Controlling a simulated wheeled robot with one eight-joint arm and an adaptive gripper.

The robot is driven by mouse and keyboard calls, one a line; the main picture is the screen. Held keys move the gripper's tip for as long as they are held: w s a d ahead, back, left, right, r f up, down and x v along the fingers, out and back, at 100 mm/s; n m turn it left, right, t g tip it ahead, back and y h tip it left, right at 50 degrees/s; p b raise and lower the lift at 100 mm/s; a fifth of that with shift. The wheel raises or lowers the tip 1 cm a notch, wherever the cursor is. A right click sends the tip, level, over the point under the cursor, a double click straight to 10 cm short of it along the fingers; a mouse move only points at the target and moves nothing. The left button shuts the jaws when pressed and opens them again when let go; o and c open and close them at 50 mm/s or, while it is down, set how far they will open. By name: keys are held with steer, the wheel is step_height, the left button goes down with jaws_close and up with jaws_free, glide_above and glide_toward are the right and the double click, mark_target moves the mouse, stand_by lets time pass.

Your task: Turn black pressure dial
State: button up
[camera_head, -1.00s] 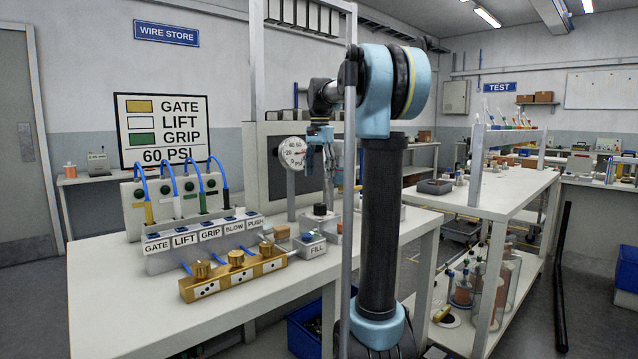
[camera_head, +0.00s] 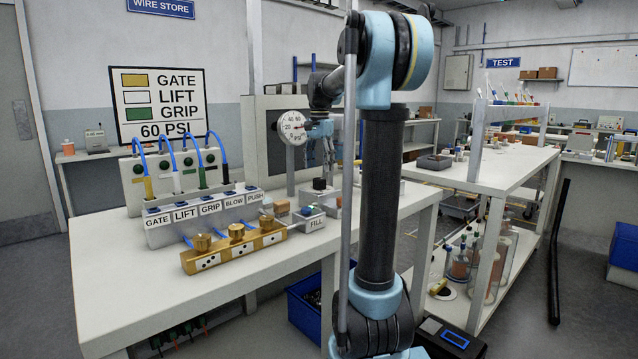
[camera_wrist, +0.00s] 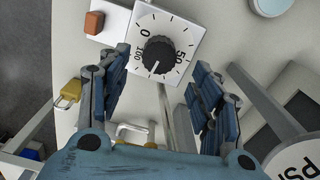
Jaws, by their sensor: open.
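The black pressure dial (camera_wrist: 158,54) sits on a white plate with a scale marked 0, 50 and 100. A white pointer line on it points toward the lower left, near the 100 mark. In the head view, the black dial (camera_head: 320,184) is small and stands on the bench below my gripper (camera_head: 322,150). In the wrist view, my gripper (camera_wrist: 160,60) is open and empty. Its two blue fingers frame the dial left and right, apart from it. The remaining height between fingertips and dial is hard to tell.
A round PSI gauge (camera_head: 293,127) stands close left of my gripper. A FILL box (camera_head: 311,220), a brass valve block (camera_head: 235,252) and a labelled switch row (camera_head: 203,213) stand left on the white bench (camera_head: 120,285).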

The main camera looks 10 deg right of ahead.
mark_target(320, 179)
steer(key=shift+f, duration=3.2)
steer(key=shift+c, duration=0.4)
steer(key=c, duration=1)
